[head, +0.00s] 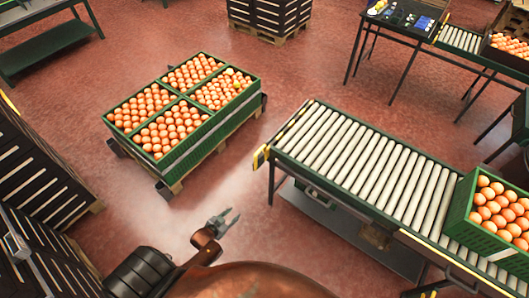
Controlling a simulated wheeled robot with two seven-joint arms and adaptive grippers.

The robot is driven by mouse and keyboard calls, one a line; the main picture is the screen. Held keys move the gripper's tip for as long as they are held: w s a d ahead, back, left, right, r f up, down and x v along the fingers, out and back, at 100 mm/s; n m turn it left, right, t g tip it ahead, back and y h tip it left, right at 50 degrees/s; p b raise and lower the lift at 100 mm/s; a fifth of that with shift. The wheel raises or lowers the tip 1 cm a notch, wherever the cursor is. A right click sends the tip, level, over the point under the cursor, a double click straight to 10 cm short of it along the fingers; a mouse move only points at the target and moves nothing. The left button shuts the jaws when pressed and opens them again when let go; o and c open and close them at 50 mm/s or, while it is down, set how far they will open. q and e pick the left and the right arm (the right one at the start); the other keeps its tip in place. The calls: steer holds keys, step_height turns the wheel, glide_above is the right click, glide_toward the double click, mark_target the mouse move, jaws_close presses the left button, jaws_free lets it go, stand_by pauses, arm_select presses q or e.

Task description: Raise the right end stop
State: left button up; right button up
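A roller conveyor (350,165) with a green frame runs from the middle of the picture to the lower right. At its left end is a yellow and black piece (261,158), which may be an end stop; I cannot tell whether it is raised or lowered. No other end stop shows clearly. My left gripper (233,215) is open and empty, over the floor below and left of that conveyor end, apart from it. My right gripper is not in view.
Dark slatted crates (40,180) line the left edge. A second conveyor (460,40) stands at upper right. Red floor between is clear.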

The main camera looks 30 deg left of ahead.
arm_select(q)
steer(key=w+a+r+t+b, duration=0.15)
steer(key=w+r+t, duration=0.25)
steer(key=w+r, duration=0.95)
steer(key=m+t+h+b, duration=0.2)
steer(key=t, duration=0.1)
glide_toward(257, 153)
steer(key=w+f, duration=0.1)
steer(key=w, duration=0.7)
steer(key=w+b, duration=0.1)
steer(key=w, duration=0.3)
steer(key=shift+w+d+f, duration=0.15)
steer(key=shift+w+d, duration=0.05)
steer(key=shift+d, duration=0.1)
steer(key=shift+w+n, duration=0.3)
steer(key=shift+w, duration=0.1)
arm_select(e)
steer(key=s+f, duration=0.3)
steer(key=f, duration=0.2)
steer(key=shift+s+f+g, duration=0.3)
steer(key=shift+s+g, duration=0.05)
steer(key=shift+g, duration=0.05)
arm_select(q)
steer(key=c, duration=0.8)
jaws_close()
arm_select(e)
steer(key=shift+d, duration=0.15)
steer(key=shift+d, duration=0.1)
